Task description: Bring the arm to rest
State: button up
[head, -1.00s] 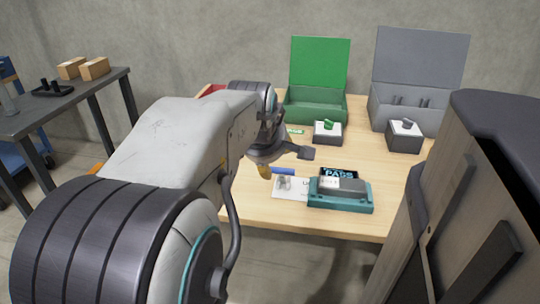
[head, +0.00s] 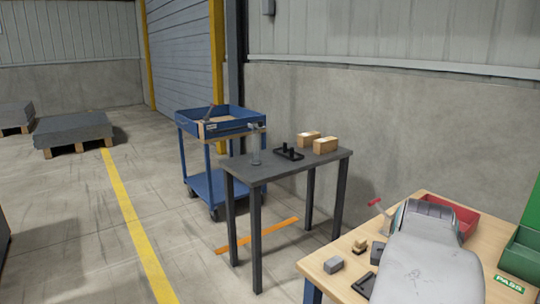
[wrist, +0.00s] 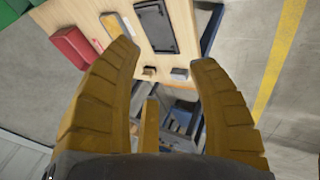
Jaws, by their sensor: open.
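My gripper (wrist: 164,60) shows in the wrist view with its ochre, ridged fingers spread wide and nothing between them. It points down near the edge of a wooden workbench (wrist: 115,14), and floor shows beyond that edge. In the head view my arm reaches over the bench (head: 314,267) at the lower right. My gripper itself does not show in that view.
The bench holds a red bin (head: 465,219), a green box (head: 524,256), a grey block (head: 333,264) and a small tan part (head: 360,245). A dark side table (head: 265,172) and a blue cart (head: 197,130) stand beyond. Open floor lies left.

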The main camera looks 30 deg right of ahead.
jog(key=w+a+r+y+p, duration=0.1)
jog(key=w+a+r+p, duration=0.15)
jog(key=a+p, duration=0.2)
jog(key=w+a+r+t+y+p, duration=0.1)
jog(key=w+a+r+p, duration=0.1)
jog(key=a+r+p, duration=0.3)
jog(key=w+a+r+y+p, duration=0.1)
jog(key=w+a+r+p, duration=0.1)
jog(key=a, duration=0.4)
jog(key=s+a+r+y+p, duration=0.1)
jog(key=a+r+p, duration=0.2)
jog(key=a+p, duration=0.2)
jog(key=s+a+r+y+p, duration=0.2)
jog(key=a+r+p, duration=0.2)
jog(key=a+p, duration=0.2)
jog(key=a, duration=0.2)
jog(key=shift+s+a+m, duration=0.25)
jog(key=shift+a+m, duration=0.05)
jog(key=shift+m, duration=0.1)
